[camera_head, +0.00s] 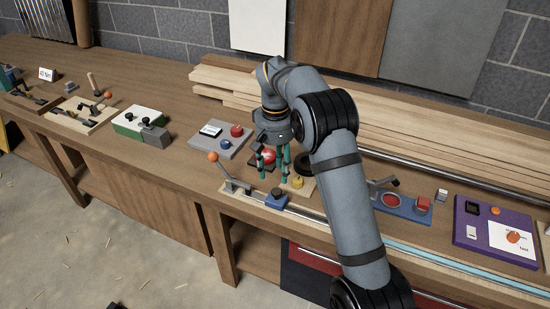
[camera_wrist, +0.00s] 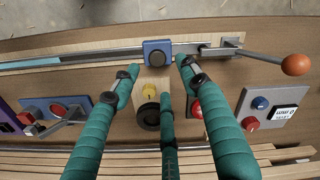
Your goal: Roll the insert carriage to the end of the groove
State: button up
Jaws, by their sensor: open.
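The insert carriage, a small blue block (camera_head: 276,199) with a dark round knob, sits on the metal rail with the groove (camera_head: 310,215), near its left end. In the wrist view the carriage (camera_wrist: 157,46) is at upper middle, on the rail (camera_wrist: 100,55); its knob faces the camera. My gripper (camera_head: 272,172) has teal fingers, spread open and pointing down. It hovers behind the carriage, over a wooden board. In the wrist view the open fingertips (camera_wrist: 157,72) are just short of the carriage and hold nothing. I cannot tell their exact height above the bench.
A lever with an orange ball (camera_head: 214,157) stands at the rail's left end. The wooden board carries a yellow knob (camera_head: 297,181) and a dark round piece (camera_wrist: 149,117). A blue panel (camera_head: 402,206) lies to the right. Long planks (camera_head: 430,146) line the back.

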notch_tip(320, 180, up, 5)
send_over(278, 192)
jog(key=shift+w+a+f, duration=0.2)
jog(key=shift+w+a, duration=0.05)
jog(key=shift+a, duration=0.2)
jog(key=shift+f, duration=0.15)
notch_tip(278, 192, down, 12)
jog(key=shift+r, duration=0.1)
jog(key=shift+d, duration=0.1)
jog(key=shift+s+d+r, duration=0.1)
jog(key=shift+s+d, duration=0.2)
jog(key=shift+d, duration=0.45)
jog(key=shift+w+a, duration=0.1)
jog(key=shift+a, duration=0.3)
